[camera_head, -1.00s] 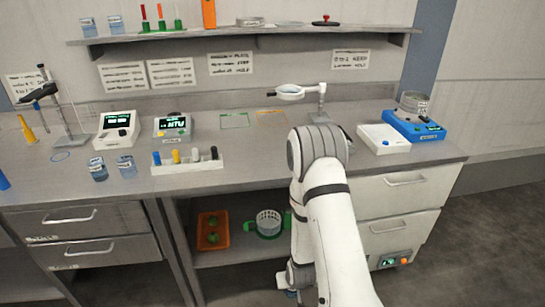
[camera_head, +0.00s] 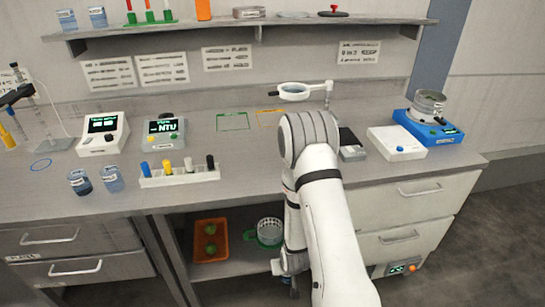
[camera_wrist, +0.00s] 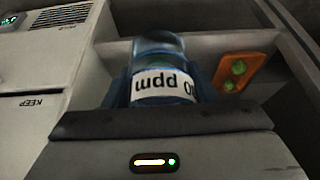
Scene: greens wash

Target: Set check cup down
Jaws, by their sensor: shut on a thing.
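A translucent blue cup (camera_wrist: 160,60) with a white label is in my gripper (camera_wrist: 163,100) in the wrist view. The label appears upside down and ends in "ppm"; its first part is partly hidden. The jaws are closed around the cup's sides. In the head view my gripper (camera_head: 290,268) is low, in front of the open bay under the counter, and the cup is mostly hidden there. The counter (camera_head: 220,185) is above and behind the gripper. It carries a green outline (camera_head: 233,121), an orange outline (camera_head: 270,117) and a blue ring outline (camera_head: 40,165).
Two blue cups (camera_head: 80,182) stand at the counter's left, near a rack of coloured vials (camera_head: 180,175). A magnifier (camera_head: 292,91) and a white box (camera_head: 396,143) stand at the right.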

